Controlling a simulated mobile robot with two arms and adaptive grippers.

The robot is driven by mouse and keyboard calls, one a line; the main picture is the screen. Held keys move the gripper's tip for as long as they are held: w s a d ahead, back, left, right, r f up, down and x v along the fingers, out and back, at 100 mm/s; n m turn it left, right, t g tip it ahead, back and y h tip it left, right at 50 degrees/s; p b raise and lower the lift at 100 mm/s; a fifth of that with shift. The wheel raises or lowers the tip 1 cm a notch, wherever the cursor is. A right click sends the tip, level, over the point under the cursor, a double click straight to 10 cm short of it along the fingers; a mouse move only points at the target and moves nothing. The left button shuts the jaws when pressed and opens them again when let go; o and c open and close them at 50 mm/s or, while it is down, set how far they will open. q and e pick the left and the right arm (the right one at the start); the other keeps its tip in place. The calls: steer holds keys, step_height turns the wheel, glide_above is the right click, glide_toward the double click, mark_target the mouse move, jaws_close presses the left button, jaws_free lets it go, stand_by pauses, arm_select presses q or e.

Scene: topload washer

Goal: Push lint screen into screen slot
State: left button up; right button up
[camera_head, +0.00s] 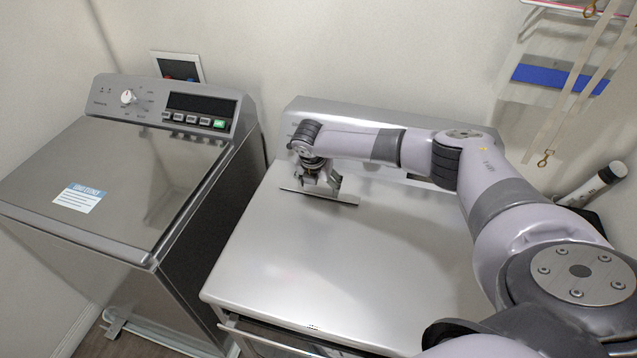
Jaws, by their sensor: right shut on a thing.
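The fingers and wrist hide part of the screen. The screen slot cannot be made out; the gripper and strip cover that area. Whether the screen is partly inside the slot cannot be told. My left gripper is out of view.
A grey top-load washer (110,190) with a knob and display panel stands on the left, its lid shut. The dryer's raised back panel (350,117) lies just behind my right gripper. The front of the dryer top is clear. Straps (585,85) hang at the right.

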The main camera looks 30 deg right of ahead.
steer(key=shift+f, duration=0.35)
steer(key=o, duration=1.4)
steer(key=shift+c, duration=0.2)
steer(key=v, duration=1.2)
